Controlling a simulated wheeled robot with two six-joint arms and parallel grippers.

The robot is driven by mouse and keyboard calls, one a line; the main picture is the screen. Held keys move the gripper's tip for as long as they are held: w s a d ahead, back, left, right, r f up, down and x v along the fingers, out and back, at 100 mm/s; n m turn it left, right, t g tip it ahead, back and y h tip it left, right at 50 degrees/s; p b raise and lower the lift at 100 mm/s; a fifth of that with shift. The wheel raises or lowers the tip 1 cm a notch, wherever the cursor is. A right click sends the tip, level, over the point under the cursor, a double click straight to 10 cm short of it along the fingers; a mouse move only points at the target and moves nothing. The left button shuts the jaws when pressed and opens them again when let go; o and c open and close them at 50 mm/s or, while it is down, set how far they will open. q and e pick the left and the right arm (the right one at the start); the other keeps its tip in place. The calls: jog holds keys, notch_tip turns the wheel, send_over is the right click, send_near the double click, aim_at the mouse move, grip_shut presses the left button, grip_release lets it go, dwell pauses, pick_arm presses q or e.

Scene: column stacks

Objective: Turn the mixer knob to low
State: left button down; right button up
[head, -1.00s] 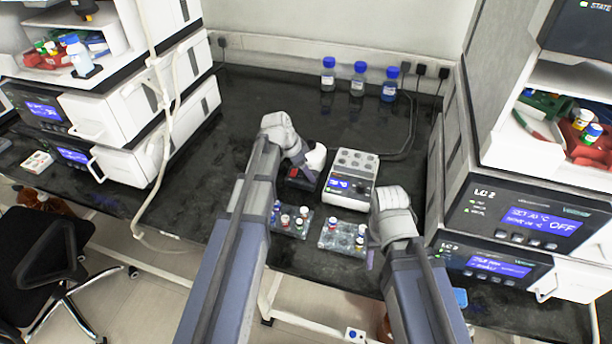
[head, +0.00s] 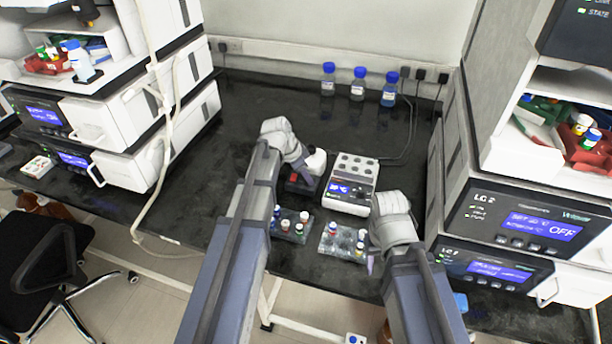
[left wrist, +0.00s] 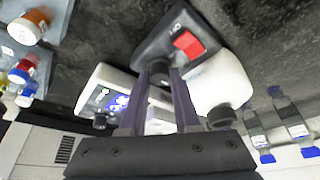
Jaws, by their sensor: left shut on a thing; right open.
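The mixer (head: 316,160) has a white top and a dark base, and stands on the black bench left of the white block device. In the left wrist view, its black base (left wrist: 150,48) carries a red switch (left wrist: 188,44). A dark round knob (left wrist: 159,68) sits beside that switch, between my fingertips. My left gripper (left wrist: 160,76) is shut on the knob; its fingers hide part of it, and I cannot read the setting. In the head view my left arm partly hides the mixer. My right gripper (head: 370,264) is open beside the right vial rack.
The white block device (head: 352,184) stands right of the mixer. Two vial racks (head: 290,236) (head: 334,246) stand in front. Several blue-capped bottles (head: 358,84) stand at the back. White instrument stacks flank the bench on both sides. The back middle of the bench is clear.

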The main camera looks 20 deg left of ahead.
pick_arm(q)
jog(key=shift+n, duration=0.3)
jog(key=n+t+y, duration=0.1)
jog(key=n, duration=0.2)
jog(key=shift+s+d+n, duration=0.1)
jog(key=shift+s+n, duration=0.05)
jog(key=shift+n, duration=0.15)
jog(key=n+y, duration=0.1)
jog(key=n, duration=0.1)
jog(key=n+y, duration=0.1)
jog(key=n, duration=0.1)
jog(key=shift+d+t, duration=0.15)
jog(key=shift+t, duration=0.15)
jog(key=n+y, duration=0.1)
jog(key=n, duration=0.2)
jog(key=n+y, duration=0.1)
jog(key=n, duration=0.1)
jog(key=shift+d+n, duration=0.1)
jog(key=shift+n, duration=0.3)
jog(key=shift+d+n+g+y, duration=0.1)
jog(key=shift+n+g+y, duration=0.55)
jog(key=shift+n, duration=1.25)
jog(key=c, duration=0.6)
grip_release()
jog(key=shift+r, duration=0.15)
pick_arm(e)
jog(key=shift+r, duration=0.15)
